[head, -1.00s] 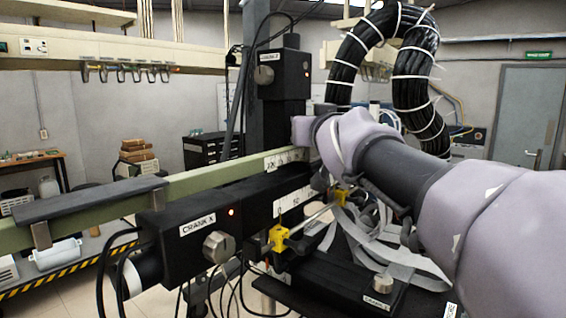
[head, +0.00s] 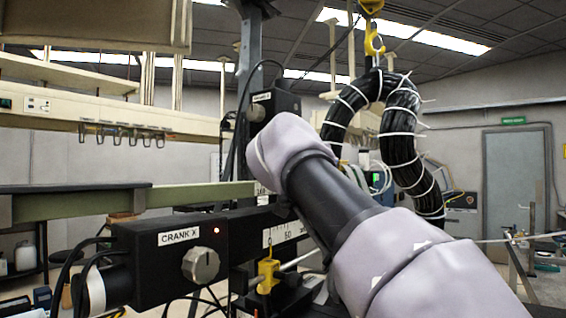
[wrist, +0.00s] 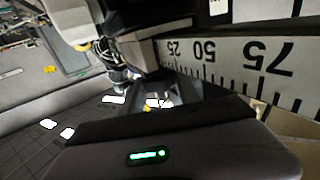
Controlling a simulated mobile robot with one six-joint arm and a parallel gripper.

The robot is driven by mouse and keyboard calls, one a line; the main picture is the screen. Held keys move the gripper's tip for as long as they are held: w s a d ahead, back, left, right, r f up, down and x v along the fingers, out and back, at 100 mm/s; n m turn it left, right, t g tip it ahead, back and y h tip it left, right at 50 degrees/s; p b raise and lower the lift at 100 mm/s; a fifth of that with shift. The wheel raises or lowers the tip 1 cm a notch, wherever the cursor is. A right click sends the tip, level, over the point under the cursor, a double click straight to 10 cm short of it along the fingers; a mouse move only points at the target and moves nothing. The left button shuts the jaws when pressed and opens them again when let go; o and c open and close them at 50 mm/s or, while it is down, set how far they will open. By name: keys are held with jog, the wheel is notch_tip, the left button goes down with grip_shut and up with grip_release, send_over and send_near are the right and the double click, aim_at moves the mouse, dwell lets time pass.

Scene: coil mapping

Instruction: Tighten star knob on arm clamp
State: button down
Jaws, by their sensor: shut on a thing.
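In the head view my arm's padded wrist (head: 288,150) reaches in from the lower right and hides its own fingertips and what lies behind it. In the wrist view the dark housing of my gripper (wrist: 165,104) fills the bottom, with a lit green bar on it. The jaws are shut on a dark part near the scale, too shaded to name. A white scale (wrist: 230,62) marked 25, 50, 75 runs close above, upside down. No star knob or arm clamp can be told clearly.
The black CRANK X unit (head: 175,262) with its round metal knob (head: 201,264) stands left of my arm, cables hanging below. A green rail (head: 185,196) runs above it. A thick black cable loop (head: 410,165) hangs from a yellow hook (head: 371,6) behind my wrist.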

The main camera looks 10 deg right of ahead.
jog(key=c, duration=0.9)
grip_release()
jog(key=shift+s, duration=0.1)
